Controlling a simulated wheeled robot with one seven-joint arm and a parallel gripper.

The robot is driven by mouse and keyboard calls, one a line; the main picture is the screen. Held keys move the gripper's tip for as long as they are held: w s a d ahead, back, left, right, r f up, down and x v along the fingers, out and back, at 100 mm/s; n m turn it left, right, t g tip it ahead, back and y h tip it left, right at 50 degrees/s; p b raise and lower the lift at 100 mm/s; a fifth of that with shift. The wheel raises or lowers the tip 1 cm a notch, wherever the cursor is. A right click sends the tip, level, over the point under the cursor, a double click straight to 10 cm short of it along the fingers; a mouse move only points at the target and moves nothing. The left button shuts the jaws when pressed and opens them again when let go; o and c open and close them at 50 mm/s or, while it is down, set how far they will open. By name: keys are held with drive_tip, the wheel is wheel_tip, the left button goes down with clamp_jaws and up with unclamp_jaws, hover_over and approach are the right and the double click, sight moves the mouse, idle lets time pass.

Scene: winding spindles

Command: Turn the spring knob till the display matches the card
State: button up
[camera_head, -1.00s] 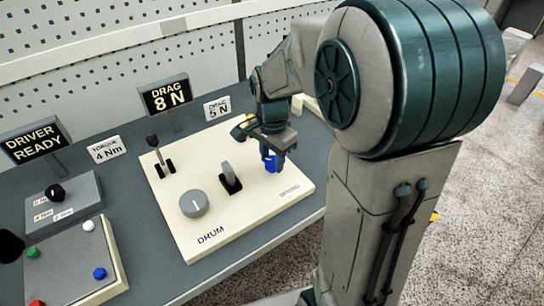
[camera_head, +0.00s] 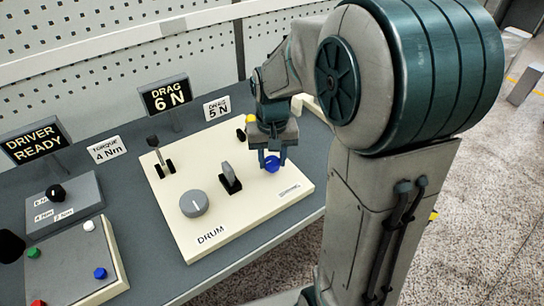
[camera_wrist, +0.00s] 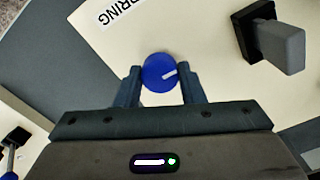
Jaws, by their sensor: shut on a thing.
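The blue spring knob (camera_head: 272,164) sits on the cream panel (camera_head: 240,220). In the wrist view the knob (camera_wrist: 160,73) is round with a white pointer line aimed to the right and slightly up. My gripper (camera_head: 272,162) is over it, and in the wrist view its two fingers (camera_wrist: 159,85) are closed against the knob's sides. The drag display (camera_head: 166,97) reads "DRAG 6 N". The drag card (camera_head: 217,108) beside it reads "DRAG 5 N". A label with "RING" visible (camera_wrist: 118,12) lies by the knob, partly cut off.
The panel also bears a grey drum knob (camera_head: 194,204), a grey lever (camera_head: 229,178) and a black-knobbed lever (camera_head: 154,143). At left stand the "DRIVER READY" display (camera_head: 36,142), the "TORQUE 4 Nm" card (camera_head: 108,149) and a box with coloured buttons (camera_head: 80,265).

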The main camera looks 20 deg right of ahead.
sight(272, 160)
drive_tip(key=n, duration=0.6)
drive_tip(key=shift+r, duration=0.1)
idle(0.4)
drive_tip(key=o, duration=1)
wheel_tip(272, 160, up, 14)
drive_tip(key=shift+f+p, duration=0.1)
drive_tip(key=shift+p, duration=0.5)
